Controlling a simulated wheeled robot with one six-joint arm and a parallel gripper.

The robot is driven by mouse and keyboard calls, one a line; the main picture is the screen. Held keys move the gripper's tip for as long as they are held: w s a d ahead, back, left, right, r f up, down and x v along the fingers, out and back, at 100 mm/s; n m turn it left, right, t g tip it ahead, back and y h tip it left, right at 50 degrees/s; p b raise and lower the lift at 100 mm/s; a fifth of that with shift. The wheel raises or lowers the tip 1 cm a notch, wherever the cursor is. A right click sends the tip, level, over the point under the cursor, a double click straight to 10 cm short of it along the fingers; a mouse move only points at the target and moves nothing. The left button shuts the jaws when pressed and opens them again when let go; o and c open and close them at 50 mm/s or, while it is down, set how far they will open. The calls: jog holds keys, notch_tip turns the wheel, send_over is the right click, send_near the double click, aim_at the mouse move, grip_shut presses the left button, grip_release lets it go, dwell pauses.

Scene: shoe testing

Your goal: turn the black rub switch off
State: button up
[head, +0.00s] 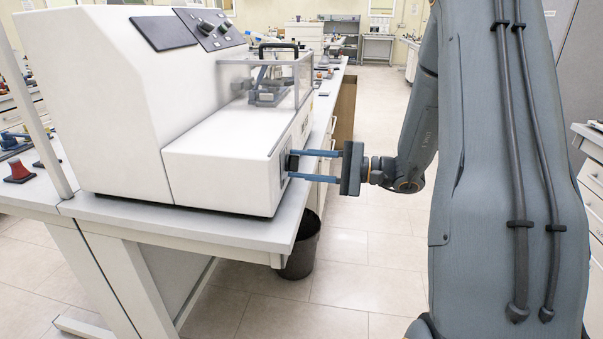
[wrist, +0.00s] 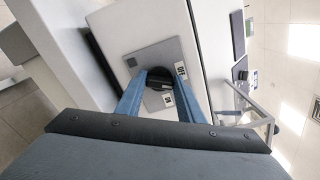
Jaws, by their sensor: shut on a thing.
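The black rub switch (wrist: 159,79) is a round dark knob on a grey plate (wrist: 150,57) on the side of the white machine (head: 222,150). White labels sit beside it on the plate; one seems to read OFF. My gripper (wrist: 160,82) has its two blue fingers on either side of the knob and is shut on it. In the head view, my gripper (head: 291,164) reaches the machine's right side, and the switch (head: 292,163) shows as a small dark patch between the fingertips. The fingers hide part of the knob, so its exact setting is unclear.
The machine stands on a white table (head: 190,225). A clear cover with a black handle (head: 279,47) is on its far part. A black bin (head: 302,247) stands on the floor below the table edge.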

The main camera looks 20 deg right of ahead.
jog(key=n+b, duration=0.5)
jog(key=shift+f+n+b, duration=0.15)
jog(key=shift+n+b, duration=0.15)
dwell(0.4)
jog(key=o, duration=1)
jog(key=shift+o, duration=0.2)
jog(key=shift+d, duration=0.15)
jog(key=b+v, duration=0.1)
jog(key=v, duration=0.6)
jog(key=shift+s+d, duration=0.25)
